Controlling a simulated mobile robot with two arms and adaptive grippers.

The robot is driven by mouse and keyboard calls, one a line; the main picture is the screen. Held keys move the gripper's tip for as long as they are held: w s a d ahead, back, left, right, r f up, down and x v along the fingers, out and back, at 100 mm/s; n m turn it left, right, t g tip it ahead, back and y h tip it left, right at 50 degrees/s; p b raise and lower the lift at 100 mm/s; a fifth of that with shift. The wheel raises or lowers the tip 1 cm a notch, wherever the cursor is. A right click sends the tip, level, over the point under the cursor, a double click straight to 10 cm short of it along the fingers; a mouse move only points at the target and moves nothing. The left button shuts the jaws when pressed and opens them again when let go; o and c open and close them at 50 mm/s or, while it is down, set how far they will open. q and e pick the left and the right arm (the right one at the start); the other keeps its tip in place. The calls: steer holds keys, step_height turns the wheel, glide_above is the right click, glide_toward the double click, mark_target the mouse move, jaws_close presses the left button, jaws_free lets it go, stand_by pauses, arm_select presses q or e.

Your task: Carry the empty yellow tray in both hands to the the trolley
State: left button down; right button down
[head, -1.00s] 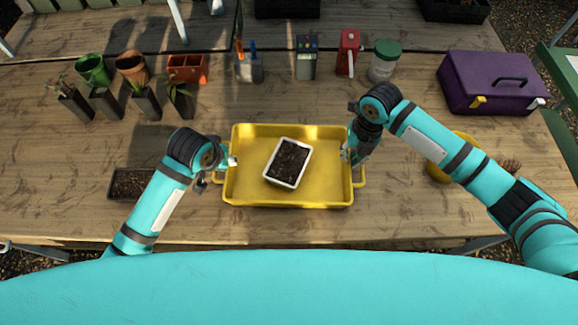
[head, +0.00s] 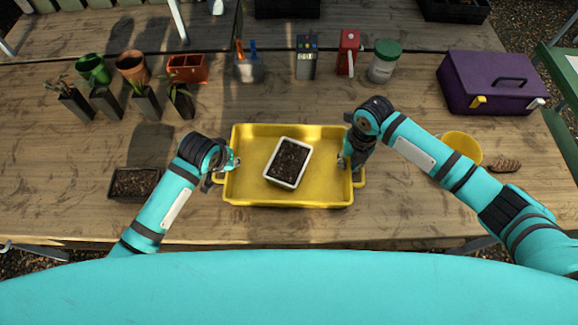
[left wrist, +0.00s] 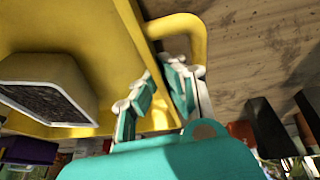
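The yellow tray (head: 318,198) lies on the wooden table, with a handle at each short end. It is not empty: a white pot of dark soil (head: 289,163) stands in its middle, also seen in the left wrist view (left wrist: 85,75). My left gripper (head: 235,161) is at the tray's left end; in the left wrist view its fingers (left wrist: 155,92) straddle the tray wall beside the handle, apart with a gap showing. My right gripper (head: 345,159) is at the right end near the handle, its fingers partly hidden by its wrist.
A soil-filled planter (head: 133,184) is left of the tray; a yellow pot (head: 461,147) and pinecone (head: 504,166) are right. A green-framed structure (head: 560,75) is far right.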

arm_select(q)
steer(key=shift+r, duration=0.1)
arm_select(e)
steer(key=shift+r, duration=0.1)
